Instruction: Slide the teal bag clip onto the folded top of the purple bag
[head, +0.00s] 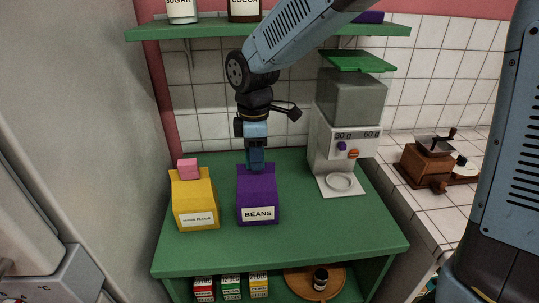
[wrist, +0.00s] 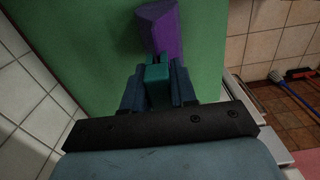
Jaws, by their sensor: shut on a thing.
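The purple bag (head: 258,195) labelled BEANS stands upright on the green shelf (head: 310,230); its upper part also shows in the wrist view (wrist: 161,30). My gripper (head: 255,163) points down right over the top of the bag. In the wrist view my gripper (wrist: 158,75) is shut on the teal bag clip (wrist: 157,92), which sits between the two fingers. The clip's far end meets the bag's edge in that view. I cannot tell whether it is around the fold or just above it. In the head view my fingers hide the clip and part of the bag's top.
A yellow flour bag (head: 194,200) with a pink piece (head: 188,169) on top stands close on the left. A white dispenser (head: 348,130) with a green lid stands at the back right. An upper shelf (head: 215,31) hangs above. The shelf's right front is clear.

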